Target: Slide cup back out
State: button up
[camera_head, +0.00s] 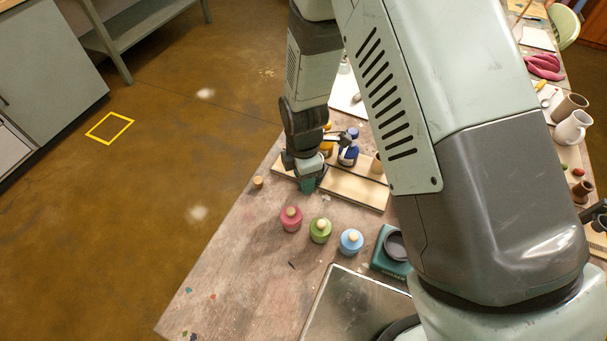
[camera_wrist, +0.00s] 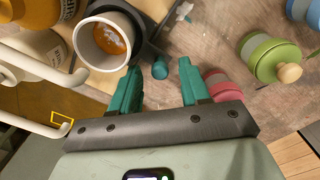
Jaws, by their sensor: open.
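A pale grey cup (camera_wrist: 81,46) with orange pigment inside shows in the wrist view at the upper left. A dark grey part (camera_wrist: 153,50) lies beside and partly behind it. My gripper (camera_wrist: 158,75) is open, its teal fingers apart. The cup is beyond the left finger and not between the fingers; I cannot tell whether they touch. A short teal peg (camera_wrist: 160,67) shows between the fingertips in the picture. In the head view my gripper (camera_head: 307,183) is low over the table near the wooden boards, and I cannot make out the cup there.
A blue bottle (camera_head: 348,154) stands close to my gripper. Pink (camera_head: 290,219), green (camera_head: 320,230) and light blue (camera_head: 351,242) jars stand in front. The table's left front is mostly clear.

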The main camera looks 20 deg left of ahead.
grip_shut()
jog(key=d, duration=1.6)
jog(key=shift+d, duration=0.3)
jog(key=shift+c, duration=0.9)
grip_release()
jog(key=shift+d, duration=0.15)
jog(key=shift+o, duration=0.9)
jog(key=shift+a, duration=0.2)
notch_tip(320, 180, up, 11)
